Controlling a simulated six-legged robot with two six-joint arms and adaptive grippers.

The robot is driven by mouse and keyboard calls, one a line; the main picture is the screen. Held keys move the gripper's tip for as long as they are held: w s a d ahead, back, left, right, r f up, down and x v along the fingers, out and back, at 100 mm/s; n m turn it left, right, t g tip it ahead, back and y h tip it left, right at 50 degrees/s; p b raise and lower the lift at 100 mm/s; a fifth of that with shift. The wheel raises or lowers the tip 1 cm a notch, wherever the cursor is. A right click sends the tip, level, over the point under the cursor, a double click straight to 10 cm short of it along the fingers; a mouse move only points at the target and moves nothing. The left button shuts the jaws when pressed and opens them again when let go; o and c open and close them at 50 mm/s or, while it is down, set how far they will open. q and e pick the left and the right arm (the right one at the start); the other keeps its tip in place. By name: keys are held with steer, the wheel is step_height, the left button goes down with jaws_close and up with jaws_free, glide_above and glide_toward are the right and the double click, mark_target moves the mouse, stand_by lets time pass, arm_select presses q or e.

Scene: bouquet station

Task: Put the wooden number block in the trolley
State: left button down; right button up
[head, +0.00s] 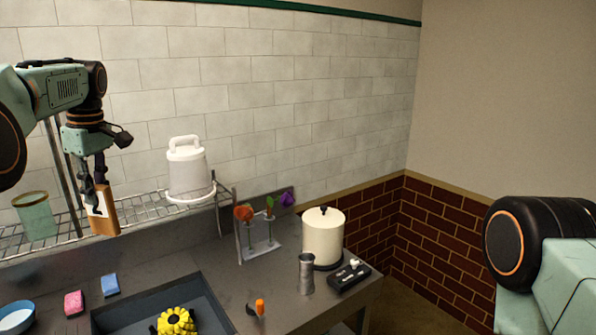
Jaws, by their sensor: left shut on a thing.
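My left gripper (97,187) is shut on the wooden number block (106,221), a tan block with a white face, at the left of the head view. The block hangs upright in the fingers, in front of the wire shelf, and the fingers cover part of its white face. I cannot read a number on it. I cannot make out a trolley in this view. A link of my right arm shows at the right edge, but its gripper is out of the picture.
A wire shelf (140,207) holds a white lidded container (187,170) and a green glass (36,216). On the grey counter are a flower stand (259,245), a cream canister (323,238), a metal shaker (306,273), a black tray (349,275), sponges (74,302) and a sink with a yellow flower (176,321).

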arm_select(q)
steer(key=d+f+m+t+b, duration=0.1)
steer(key=d+f+m+b, duration=0.6)
steer(key=d+f+m, duration=0.85)
steer(key=s+d+f+b, duration=0.4)
steer(key=s+f+b, duration=0.15)
steer(key=f, duration=0.45)
steer(key=s+d+f+m+h+b, duration=0.1)
steer(key=s+d+f+b, duration=0.2)
steer(key=s+f+b, duration=0.35)
steer(key=s+d+f+b, duration=0.4)
steer(key=f+b, duration=0.2)
steer(key=f, duration=0.6)
steer(key=s, duration=0.1)
steer(key=s+r, duration=0.1)
steer(key=s, duration=0.1)
steer(key=s+r, duration=0.1)
steer(key=shift+s+a, duration=0.2)
arm_select(e)
step_height(320, 180, down, 25)
steer(key=shift+s, duration=0.25)
